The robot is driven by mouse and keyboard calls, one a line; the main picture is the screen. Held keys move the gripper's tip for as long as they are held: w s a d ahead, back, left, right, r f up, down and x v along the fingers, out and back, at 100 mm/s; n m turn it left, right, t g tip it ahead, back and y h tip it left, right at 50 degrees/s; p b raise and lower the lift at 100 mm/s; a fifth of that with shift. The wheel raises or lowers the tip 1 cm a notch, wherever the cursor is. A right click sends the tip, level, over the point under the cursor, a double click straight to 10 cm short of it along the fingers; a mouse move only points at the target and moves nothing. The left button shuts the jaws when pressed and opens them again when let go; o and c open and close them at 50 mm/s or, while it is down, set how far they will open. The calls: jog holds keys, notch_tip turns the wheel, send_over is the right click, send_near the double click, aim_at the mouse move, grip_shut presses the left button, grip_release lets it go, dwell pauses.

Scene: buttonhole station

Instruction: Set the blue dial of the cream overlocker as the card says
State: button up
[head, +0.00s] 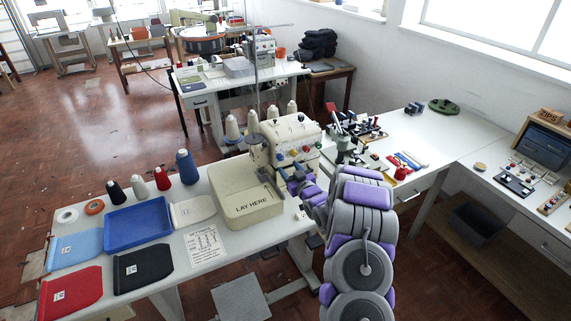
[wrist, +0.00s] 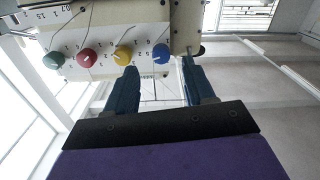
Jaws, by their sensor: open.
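The cream overlocker (head: 288,130) stands on the white table, its row of coloured dials facing my arm. In the wrist view the blue dial (wrist: 161,54) is at the right end of the row, beside yellow, red and green dials, with printed numbers around them. My gripper (wrist: 160,70) is open and empty. Its two dark blue fingers lie left and right of the blue dial in the picture; I cannot tell if they touch it. A printed card (head: 205,245) lies on the table front; its text is too small to read. The blue dial's setting is not legible.
A blue tray (head: 138,226), cloth pieces and thread cones stand further left. Small tools (head: 405,162) lie on the table to the right. My arm covers part of the front edge.

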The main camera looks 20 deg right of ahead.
jog(key=s+p, duration=0.1)
jog(key=s, duration=1)
jog(key=shift+s+d, duration=0.3)
jog(key=shift+s, duration=0.1)
